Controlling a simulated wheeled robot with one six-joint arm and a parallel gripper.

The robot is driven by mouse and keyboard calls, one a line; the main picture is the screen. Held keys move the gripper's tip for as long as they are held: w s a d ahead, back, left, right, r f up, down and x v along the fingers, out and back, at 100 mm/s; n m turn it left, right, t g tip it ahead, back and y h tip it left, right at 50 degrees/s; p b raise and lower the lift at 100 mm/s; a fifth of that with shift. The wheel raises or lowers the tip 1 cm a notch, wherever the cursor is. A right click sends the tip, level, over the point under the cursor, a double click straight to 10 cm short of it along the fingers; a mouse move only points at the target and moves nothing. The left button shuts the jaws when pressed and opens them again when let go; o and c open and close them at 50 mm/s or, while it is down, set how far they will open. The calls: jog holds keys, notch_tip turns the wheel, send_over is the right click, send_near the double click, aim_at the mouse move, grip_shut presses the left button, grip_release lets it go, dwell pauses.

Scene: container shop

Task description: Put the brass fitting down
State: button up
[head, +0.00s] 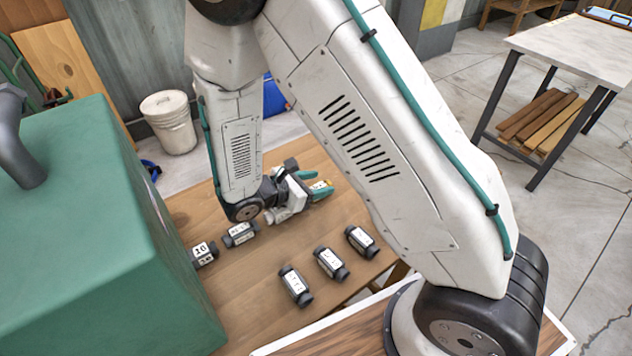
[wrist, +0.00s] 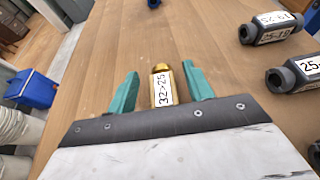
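The brass fitting (wrist: 163,72) has a white label reading 32>25 and lies between my gripper's two teal fingers in the wrist view. A small part of it (head: 320,185) shows between the fingers in the head view. My gripper (wrist: 160,80) is open around it, with a narrow strip of wood showing on each side of the fitting. In the head view my gripper (head: 324,182) is low over the wooden table (head: 235,290). The fitting looks to be at the tabletop, but its underside is hidden. Its near end is hidden by the gripper body.
Several dark fittings with white labels lie on the table, such as one near the front (head: 295,286) and one at the right edge (head: 362,242). A green case (head: 110,200) stands at left. A white bucket (head: 169,120) is on the floor behind. The wood left of the fittings is bare.

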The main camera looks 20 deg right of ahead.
jog(key=shift+s+f, duration=0.1)
jog(key=shift+f, duration=0.05)
jog(key=v, duration=0.4)
jog(key=r+v, duration=0.1)
jog(key=v, duration=0.3)
jog(key=shift+d, duration=0.2)
jog(key=s+d+r+m+g+y, duration=0.2)
jog(key=s+d+r+m+y, duration=0.15)
jog(key=d+r+m, duration=0.35)
jog(key=s+d+r+m+g+y, duration=0.25)
jog(key=s+r+m, duration=0.2)
jog(key=r, duration=0.35)
jog(key=s+r+m+t+y, duration=0.3)
jog(key=s+r+m+y, duration=0.4)
jog(key=s, duration=0.5)
jog(key=shift+s+d+r+m, duration=0.2)
jog(key=shift+r+m, duration=0.35)
jog(key=shift+m, duration=0.3)
